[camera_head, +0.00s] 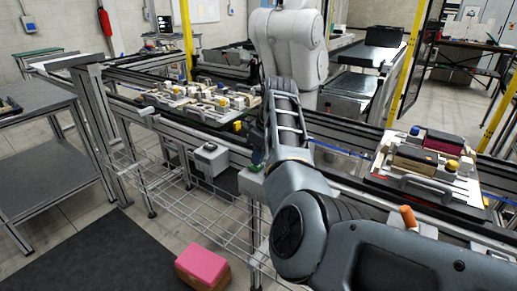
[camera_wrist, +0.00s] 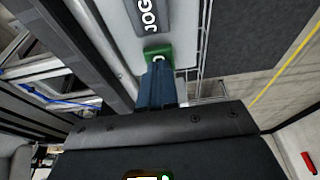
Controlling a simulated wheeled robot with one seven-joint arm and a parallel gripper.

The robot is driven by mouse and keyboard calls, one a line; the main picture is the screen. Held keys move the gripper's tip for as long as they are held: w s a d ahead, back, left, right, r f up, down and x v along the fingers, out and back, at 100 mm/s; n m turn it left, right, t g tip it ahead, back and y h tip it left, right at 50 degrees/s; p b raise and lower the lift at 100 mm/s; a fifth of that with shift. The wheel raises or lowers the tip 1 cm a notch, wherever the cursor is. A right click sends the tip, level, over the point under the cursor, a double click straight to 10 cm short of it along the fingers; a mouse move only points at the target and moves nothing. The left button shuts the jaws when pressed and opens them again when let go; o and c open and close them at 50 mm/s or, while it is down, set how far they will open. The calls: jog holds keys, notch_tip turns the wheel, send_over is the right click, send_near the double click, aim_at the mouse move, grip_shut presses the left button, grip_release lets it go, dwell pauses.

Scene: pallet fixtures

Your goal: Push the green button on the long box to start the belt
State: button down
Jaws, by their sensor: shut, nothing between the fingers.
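The long box is light grey with a dark JOG label and shows at the top of the wrist view (camera_wrist: 178,30). Its green button (camera_wrist: 157,53) is at the near end, below the label. My gripper (camera_wrist: 159,70) is shut and empty, its blue fingers pointing at the green button and overlapping its lower edge. I cannot tell whether the fingertips touch it or are just short of it. In the head view the box (camera_head: 250,184) hangs at the conveyor's front side, and my arm hides much of it and most of the gripper.
Pallets with loose parts stand on the conveyor at left (camera_head: 205,103) and right (camera_head: 425,185). A wire tray (camera_head: 195,210) runs below the conveyor edge. A pink-topped box (camera_head: 202,265) stands on the floor beside a dark mat (camera_head: 100,255). A grey table (camera_head: 45,150) is at left.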

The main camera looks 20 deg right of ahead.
jog(key=shift+f, duration=0.1)
jog(key=shift+s+f, duration=0.2)
jog(key=shift+f, duration=0.9)
jog(key=shift+r+p, duration=0.45)
jog(key=r+p, duration=0.3)
jog(key=r, duration=0.1)
jog(key=shift+w+r, duration=0.1)
jog(key=shift+w, duration=0.1)
jog(key=b+v, duration=0.1)
jog(key=v, duration=0.9)
jog(key=shift+w+r, duration=0.1)
jog(key=shift+w, duration=0.05)
